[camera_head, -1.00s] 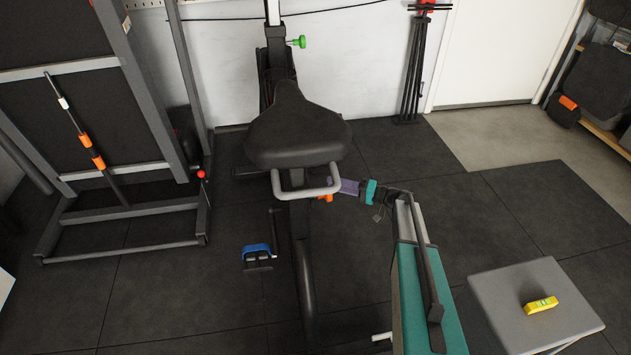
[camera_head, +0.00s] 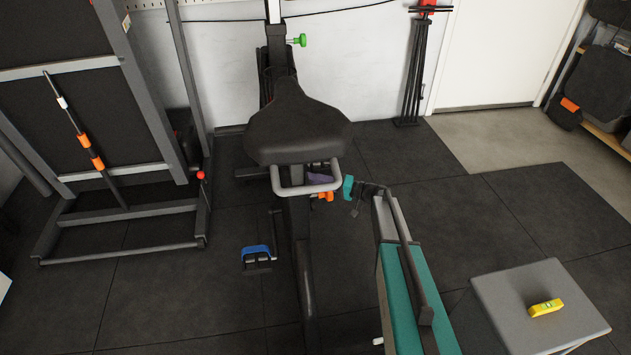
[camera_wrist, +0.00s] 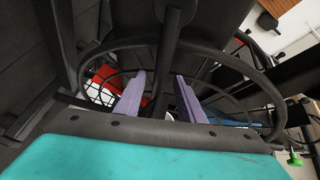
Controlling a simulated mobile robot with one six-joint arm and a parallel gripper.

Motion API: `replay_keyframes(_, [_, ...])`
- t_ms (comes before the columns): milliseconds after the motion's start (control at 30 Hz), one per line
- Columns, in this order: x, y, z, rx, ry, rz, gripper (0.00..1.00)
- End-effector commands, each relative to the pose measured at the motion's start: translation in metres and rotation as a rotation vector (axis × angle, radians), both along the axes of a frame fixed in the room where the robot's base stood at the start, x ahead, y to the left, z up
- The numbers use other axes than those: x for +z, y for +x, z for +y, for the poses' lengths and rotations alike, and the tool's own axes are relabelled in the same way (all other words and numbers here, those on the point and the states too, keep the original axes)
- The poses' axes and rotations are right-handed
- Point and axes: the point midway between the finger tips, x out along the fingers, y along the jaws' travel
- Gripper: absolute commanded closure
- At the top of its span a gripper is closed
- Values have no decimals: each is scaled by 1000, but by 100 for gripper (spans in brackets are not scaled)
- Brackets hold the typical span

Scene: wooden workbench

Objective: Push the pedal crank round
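A stationary bike with a black saddle (camera_head: 297,125) and a grey rear handle (camera_head: 305,184) stands at the middle of the head view. A blue pedal (camera_head: 257,256) is low on its left side, with a dark crank (camera_head: 276,226) beside it. A small orange part (camera_head: 326,196) shows behind the rear handle; I cannot tell if it is the other pedal. My gripper (camera_head: 321,179) reaches in from the right, partly hidden by the handle. In the wrist view my gripper's purple fingers (camera_wrist: 160,78) are apart, with a dark bar between or beyond them. Contact cannot be told.
A black ring (camera_wrist: 268,80) arches around the fingers in the wrist view. A metal frame (camera_head: 165,90) stands left. The dark floor between frame and bike is clear.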

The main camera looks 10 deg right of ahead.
Motion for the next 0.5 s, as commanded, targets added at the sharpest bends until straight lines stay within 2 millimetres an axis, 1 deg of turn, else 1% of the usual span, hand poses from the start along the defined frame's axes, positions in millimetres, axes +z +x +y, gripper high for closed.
replay_keyframes(33, [0,0,0,0,0,0,64])
replay_keyframes(233, [0,0,-1,-1,0,0,98])
replay_keyframes(267, [0,0,-1,-1,0,0,100])
replay_keyframes(500, [0,0,-1,0,0,2,100])
